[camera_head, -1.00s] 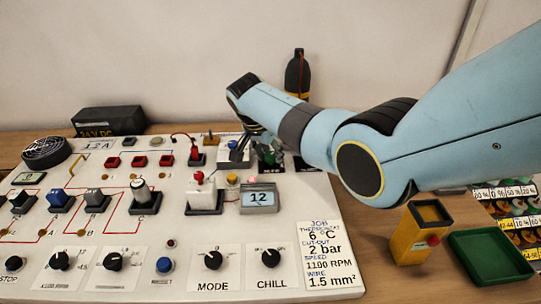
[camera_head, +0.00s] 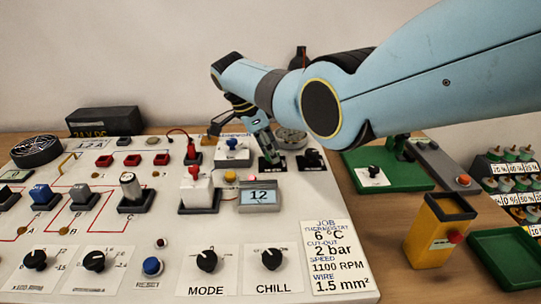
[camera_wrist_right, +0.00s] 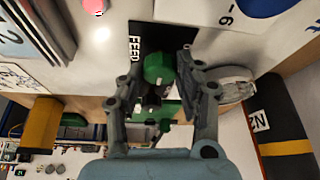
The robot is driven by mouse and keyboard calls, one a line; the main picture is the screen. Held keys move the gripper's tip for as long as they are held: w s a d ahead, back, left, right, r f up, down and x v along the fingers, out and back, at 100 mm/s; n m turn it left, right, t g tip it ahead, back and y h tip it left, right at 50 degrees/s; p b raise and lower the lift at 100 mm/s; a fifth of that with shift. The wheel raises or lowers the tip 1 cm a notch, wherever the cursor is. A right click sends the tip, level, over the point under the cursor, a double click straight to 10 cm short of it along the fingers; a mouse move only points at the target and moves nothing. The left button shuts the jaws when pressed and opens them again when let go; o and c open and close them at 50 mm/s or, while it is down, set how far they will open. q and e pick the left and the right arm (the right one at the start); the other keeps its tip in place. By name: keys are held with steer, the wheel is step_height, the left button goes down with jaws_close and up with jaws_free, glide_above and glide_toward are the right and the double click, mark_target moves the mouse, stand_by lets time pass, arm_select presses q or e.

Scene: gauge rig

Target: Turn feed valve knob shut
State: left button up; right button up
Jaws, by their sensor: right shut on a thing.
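The green feed valve knob (camera_wrist_right: 160,68) shows in the wrist view, beside a dark plate (camera_wrist_right: 172,38) marked FEED. My right gripper (camera_wrist_right: 161,60) has its fingers on either side of the knob and is shut on it. In the head view my right gripper (camera_head: 264,148) reaches down at the back of the white panel (camera_head: 120,225), over the small dark plate (camera_head: 272,164). The knob is mostly hidden by the gripper there, and its turn angle cannot be read. My left gripper is not in view.
A red-topped switch (camera_head: 198,182) and a display reading 12 (camera_head: 262,196) stand in front of the gripper. A round gauge (camera_head: 291,140) and a second dark plate (camera_head: 313,160) lie close by. A yellow bin (camera_head: 437,235) and green tray (camera_head: 505,255) are at right.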

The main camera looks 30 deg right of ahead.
steer(key=shift+m, duration=0.3)
steer(key=o, duration=1.1)
steer(key=shift+o, duration=0.2)
steer(key=v, duration=1.2)
steer(key=shift+w+d, duration=0.1)
